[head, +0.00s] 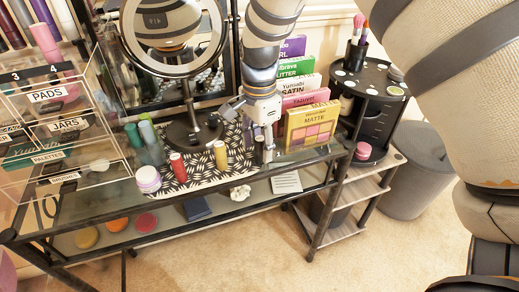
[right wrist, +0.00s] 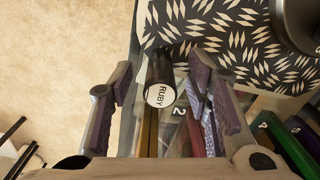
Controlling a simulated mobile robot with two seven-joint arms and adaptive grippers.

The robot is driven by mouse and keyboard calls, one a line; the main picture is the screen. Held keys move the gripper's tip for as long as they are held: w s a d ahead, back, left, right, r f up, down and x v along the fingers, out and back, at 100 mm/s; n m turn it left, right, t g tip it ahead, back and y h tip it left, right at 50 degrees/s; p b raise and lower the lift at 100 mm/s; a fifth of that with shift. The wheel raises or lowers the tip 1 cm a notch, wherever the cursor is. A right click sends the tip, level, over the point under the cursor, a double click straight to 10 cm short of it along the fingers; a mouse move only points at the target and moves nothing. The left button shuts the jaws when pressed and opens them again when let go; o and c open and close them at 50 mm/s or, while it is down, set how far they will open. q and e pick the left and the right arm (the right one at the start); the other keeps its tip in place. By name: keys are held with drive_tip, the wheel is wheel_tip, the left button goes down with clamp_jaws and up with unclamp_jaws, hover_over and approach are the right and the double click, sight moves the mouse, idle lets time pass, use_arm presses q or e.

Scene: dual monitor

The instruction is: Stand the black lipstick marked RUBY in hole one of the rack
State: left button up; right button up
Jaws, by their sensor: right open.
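The black lipstick (right wrist: 160,78) shows in the right wrist view with its round white RUBY label facing the camera. It appears to stand upright at the edge of the patterned mat (right wrist: 225,35). My right gripper (right wrist: 158,92) is open, with one finger on each side of the lipstick and visible gaps. In the head view my right gripper (head: 267,150) is low by the mat's right end; I cannot make out the lipstick there. The clear rack (head: 82,130) is at the left, with 3 and 4 on its top. Hole one is not visible. My left gripper is not in view.
Upright palettes (head: 312,125) stand just right of my right gripper. Red (head: 178,167) and gold (head: 220,155) tubes, green-capped bottles (head: 149,142) and a lilac jar (head: 148,180) stand left of it. A round mirror (head: 173,66) rises behind. A black carousel (head: 375,105) stands further right.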

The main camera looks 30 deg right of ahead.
drive_tip(key=shift+r, duration=0.1)
drive_tip(key=c, duration=1)
drive_tip(key=shift+c, duration=0.2)
